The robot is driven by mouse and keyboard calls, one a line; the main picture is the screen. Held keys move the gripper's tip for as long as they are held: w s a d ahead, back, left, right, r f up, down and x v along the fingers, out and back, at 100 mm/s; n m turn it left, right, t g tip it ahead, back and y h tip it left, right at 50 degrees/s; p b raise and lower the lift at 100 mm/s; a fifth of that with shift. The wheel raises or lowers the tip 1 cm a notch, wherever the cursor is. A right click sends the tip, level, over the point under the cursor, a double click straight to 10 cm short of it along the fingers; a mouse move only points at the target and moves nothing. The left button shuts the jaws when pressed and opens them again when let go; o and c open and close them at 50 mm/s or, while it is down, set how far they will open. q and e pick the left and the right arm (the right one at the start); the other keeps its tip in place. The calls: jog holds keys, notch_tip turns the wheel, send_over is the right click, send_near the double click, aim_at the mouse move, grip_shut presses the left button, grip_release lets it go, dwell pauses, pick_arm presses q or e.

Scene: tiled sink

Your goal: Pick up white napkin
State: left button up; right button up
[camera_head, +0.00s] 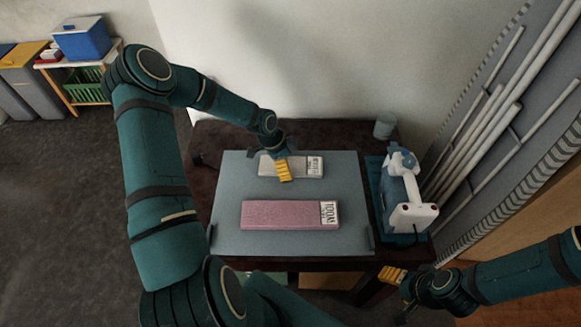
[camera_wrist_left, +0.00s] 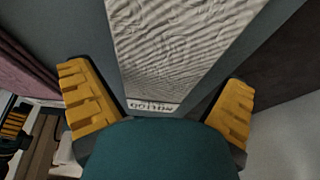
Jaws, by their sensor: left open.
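The white napkin (camera_head: 306,166) is a flat pack with a printed label at its right end, lying on the far part of the grey mat. My left gripper (camera_head: 279,168) is over it and hides part of its left half. In the left wrist view the white napkin (camera_wrist_left: 185,40) has a wrinkled surface and lies between the two spread yellow fingers of the gripper (camera_wrist_left: 160,103), which is open. I cannot tell whether the fingers touch it. My right gripper (camera_head: 391,276) is at the lower right, off the table's front edge, and its opening is not clear.
A pink pack (camera_head: 285,215) lies nearer on the grey mat (camera_head: 233,174). A white and blue device (camera_head: 405,190) stands on a blue tray at the table's right. A grey cup (camera_head: 384,125) is at the back right corner. A wall (camera_head: 290,60) rises behind.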

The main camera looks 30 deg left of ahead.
pick_arm(q)
jog(key=c, duration=1.1)
jog(key=shift+o, duration=0.2)
jog(key=shift+r, duration=0.15)
